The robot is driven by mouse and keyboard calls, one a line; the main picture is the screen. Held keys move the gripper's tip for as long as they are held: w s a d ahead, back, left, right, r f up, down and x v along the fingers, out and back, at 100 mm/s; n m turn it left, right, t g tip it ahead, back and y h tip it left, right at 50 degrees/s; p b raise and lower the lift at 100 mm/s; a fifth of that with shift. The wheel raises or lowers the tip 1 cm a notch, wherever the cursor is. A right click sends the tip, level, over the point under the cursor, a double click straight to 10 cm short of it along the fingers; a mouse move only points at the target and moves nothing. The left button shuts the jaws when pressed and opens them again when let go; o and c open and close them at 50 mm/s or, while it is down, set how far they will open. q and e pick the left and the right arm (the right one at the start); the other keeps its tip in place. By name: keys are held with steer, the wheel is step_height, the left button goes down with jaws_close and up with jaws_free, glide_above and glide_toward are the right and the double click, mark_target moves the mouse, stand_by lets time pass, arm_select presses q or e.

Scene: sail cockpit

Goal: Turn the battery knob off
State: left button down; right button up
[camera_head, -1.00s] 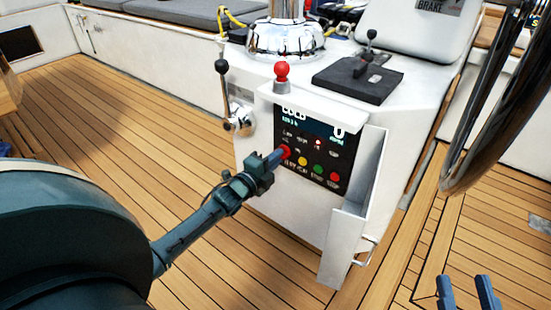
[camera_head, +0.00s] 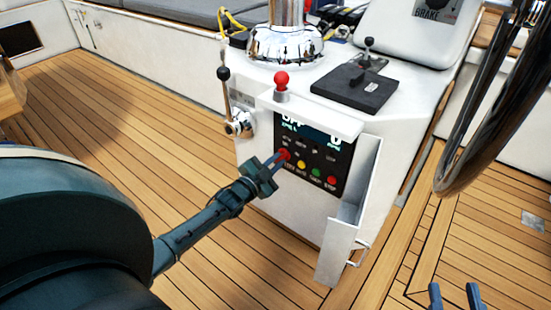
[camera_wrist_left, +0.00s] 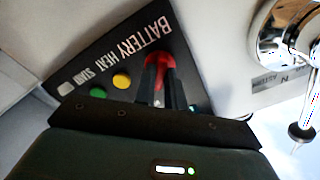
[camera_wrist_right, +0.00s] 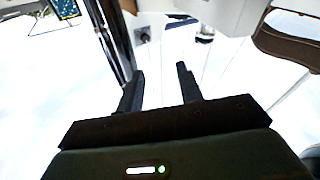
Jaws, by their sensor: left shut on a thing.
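The red battery knob (camera_head: 284,154) is on the black control panel (camera_head: 343,165) on the front of the white pedestal. My left gripper (camera_head: 278,160) reaches it from the lower left. In the left wrist view the red knob (camera_wrist_left: 160,62) sits between my two fingers, below the word BATTERY; the fingers hide its sides. My left gripper is shut on it. My right gripper (camera_head: 454,295) is at the bottom right of the head view, away from the panel. In the right wrist view its fingers (camera_wrist_right: 160,88) stand apart with nothing between them.
Yellow (camera_head: 302,165), green (camera_head: 316,173) and red (camera_head: 330,180) buttons are to the right of the knob. A chrome lever (camera_head: 238,122) stands left of the panel. A white flap (camera_head: 345,235) sticks out at its right. A steering wheel (camera_head: 490,140) is at the right.

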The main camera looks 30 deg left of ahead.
arm_select(q)
steer(key=n+p, duration=0.1)
steer(key=n, duration=0.3)
steer(key=shift+n, duration=0.3)
steer(key=shift+n+p, duration=0.3)
steer(key=shift+n, duration=1.6)
arm_select(e)
steer(key=shift+s+d+f, duration=0.15)
arm_select(q)
steer(key=c, duration=1.5)
jaws_free()
steer(key=shift+o, duration=0.2)
